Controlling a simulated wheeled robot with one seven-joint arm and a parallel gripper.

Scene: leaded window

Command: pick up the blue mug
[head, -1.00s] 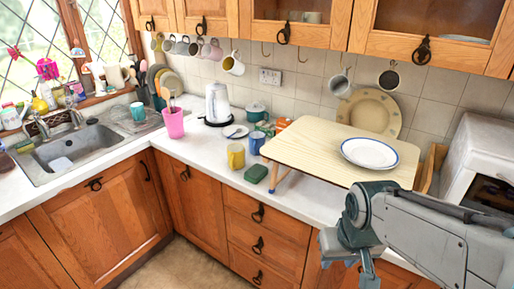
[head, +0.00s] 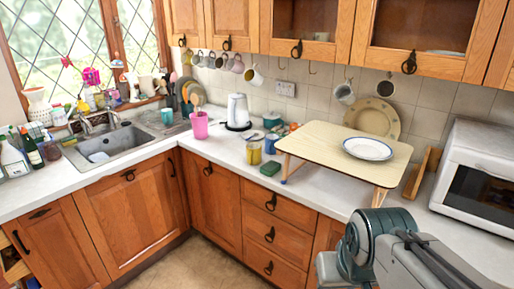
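The blue mug (head: 271,144) stands on the white counter, just behind and to the right of a yellow mug (head: 254,154). The yellow mug hides part of it. It is left of the small wooden folding table (head: 315,138). My gripper (head: 331,270) is cut off by the bottom edge at the lower right, below the counter front and well away from the mug. Its fingertips do not show, so I cannot tell whether it is open or shut.
A green box-like item (head: 270,169) lies in front of the mugs. A pink utensil pot (head: 199,126) and a white kettle (head: 238,110) stand to the left. A plate (head: 368,149) rests on the folding table. A white microwave (head: 487,185) is at the right.

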